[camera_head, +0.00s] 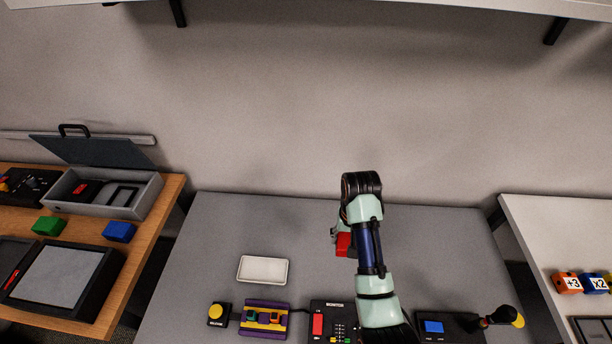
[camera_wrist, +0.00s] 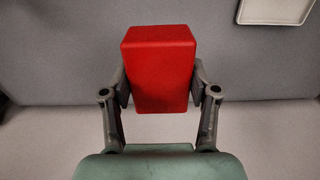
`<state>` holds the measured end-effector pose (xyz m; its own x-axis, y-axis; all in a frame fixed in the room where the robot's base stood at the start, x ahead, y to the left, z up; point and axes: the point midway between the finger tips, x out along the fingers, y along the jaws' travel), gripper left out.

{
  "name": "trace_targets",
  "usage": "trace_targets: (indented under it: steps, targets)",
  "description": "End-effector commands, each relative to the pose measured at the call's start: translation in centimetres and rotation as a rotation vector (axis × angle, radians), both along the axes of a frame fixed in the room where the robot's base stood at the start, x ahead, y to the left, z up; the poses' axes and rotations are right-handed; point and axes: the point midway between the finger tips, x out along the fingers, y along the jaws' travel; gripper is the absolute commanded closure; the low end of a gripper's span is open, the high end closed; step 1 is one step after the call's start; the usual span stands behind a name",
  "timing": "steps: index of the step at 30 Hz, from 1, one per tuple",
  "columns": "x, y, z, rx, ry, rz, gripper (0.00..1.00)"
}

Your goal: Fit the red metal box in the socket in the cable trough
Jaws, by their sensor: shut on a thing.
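The red metal box (camera_wrist: 159,68) is in my gripper (camera_wrist: 160,92), with a finger pressed on each side of it in the wrist view. It is held in front of my palm. In the head view the red box (camera_head: 344,245) shows partly behind my arm, above the grey middle table. My gripper (camera_head: 335,236) there is mostly hidden by the arm. A grey open case (camera_head: 151,196) with a raised dark lid and a black frame inside stands on the left wooden table. I cannot tell whether this is the cable trough, or where the socket is.
A white tray (camera_head: 263,269) lies on the grey table (camera_head: 205,230). Along its front are a yellow button (camera_head: 215,311), a purple-yellow block (camera_head: 265,319), a panel with a red switch (camera_head: 318,324) and a joystick panel. Green (camera_head: 49,225) and blue (camera_head: 119,232) blocks lie on the left table.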

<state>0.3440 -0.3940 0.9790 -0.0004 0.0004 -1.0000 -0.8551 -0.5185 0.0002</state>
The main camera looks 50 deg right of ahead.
Motion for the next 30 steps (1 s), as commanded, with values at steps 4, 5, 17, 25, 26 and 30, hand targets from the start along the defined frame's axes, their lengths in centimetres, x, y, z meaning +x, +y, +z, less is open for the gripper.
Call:
trace_targets:
  steps: [4, 5, 17, 25, 26, 30]
  targets:
    - [0.0, 0.0, 0.0, -0.001, -0.001, 0.0, 0.92]
    - [0.0, 0.0, 0.0, -0.001, -0.001, 0.0, 0.92]
    - [6.1, 5.0, 0.6, -0.001, -0.002, 0.177, 0.92]
    - [16.1, 18.2, 1.7, -0.001, -0.002, 0.544, 0.92]
    - [16.9, 19.9, 1.8, -0.001, -0.001, 0.586, 0.92]
    - [19.7, 26.8, 2.3, -0.001, -0.001, 0.748, 0.92]
